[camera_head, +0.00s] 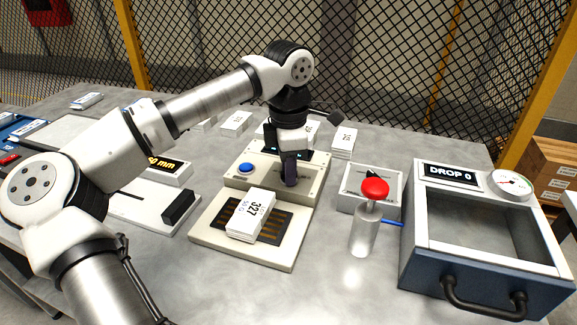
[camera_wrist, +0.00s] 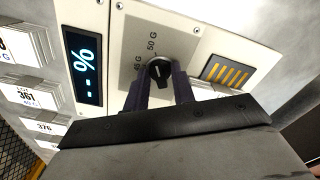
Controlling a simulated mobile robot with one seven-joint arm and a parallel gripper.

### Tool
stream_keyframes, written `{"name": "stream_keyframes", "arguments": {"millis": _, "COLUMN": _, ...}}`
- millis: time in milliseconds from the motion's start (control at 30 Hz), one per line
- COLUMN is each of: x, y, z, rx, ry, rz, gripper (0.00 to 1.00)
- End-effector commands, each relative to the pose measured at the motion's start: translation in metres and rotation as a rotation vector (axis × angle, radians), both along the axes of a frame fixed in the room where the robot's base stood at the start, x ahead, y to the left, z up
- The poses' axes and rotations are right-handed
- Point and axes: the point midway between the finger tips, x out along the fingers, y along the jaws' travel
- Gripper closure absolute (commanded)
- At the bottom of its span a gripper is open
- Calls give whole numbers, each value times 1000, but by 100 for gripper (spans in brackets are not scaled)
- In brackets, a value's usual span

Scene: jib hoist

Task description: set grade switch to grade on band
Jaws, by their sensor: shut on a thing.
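The grade switch, a black rotary knob (camera_wrist: 159,69), sits on a beige panel (camera_wrist: 190,43) in the wrist view. Marks "45 G" and "50 G" are printed beside it. Which mark the knob points to is hard to tell. My gripper (camera_wrist: 162,88) is shut on the knob, its dark fingers on either side. In the head view my gripper (camera_head: 290,178) reaches down to the tester panel and hides the knob. A white pack with a paper band (camera_head: 250,213), printed "327" and apparently "50 G", lies on the slotted plate (camera_head: 281,222) in front.
A blue button (camera_head: 246,168) is left of my gripper. Several packs stand behind; a mesh fence (camera_head: 400,60) closes the back.

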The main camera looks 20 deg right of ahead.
Motion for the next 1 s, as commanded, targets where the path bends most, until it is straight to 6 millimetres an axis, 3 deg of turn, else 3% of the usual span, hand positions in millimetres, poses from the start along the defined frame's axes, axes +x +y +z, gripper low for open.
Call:
{"name": "stream_keyframes", "arguments": {"millis": 200, "x": 1, "y": -1, "z": 2, "rx": -4, "ry": -5, "rz": 1, "gripper": 98}}
{"name": "stream_keyframes", "arguments": {"millis": 233, "x": 1, "y": -1, "z": 2, "rx": -4, "ry": -5, "rz": 1, "gripper": 72}}
{"name": "stream_keyframes", "arguments": {"millis": 400, "x": 1, "y": -1, "z": 1, "rx": -2, "ry": -3, "rz": 1, "gripper": 53}}
{"name": "stream_keyframes", "arguments": {"millis": 767, "x": 1, "y": 0, "z": 7, "rx": -1, "ry": -2, "rz": 2, "gripper": 53}}
{"name": "stream_keyframes", "arguments": {"millis": 1000, "x": 1, "y": -1, "z": 51, "rx": -1, "ry": -5, "rz": 3, "gripper": 53}}
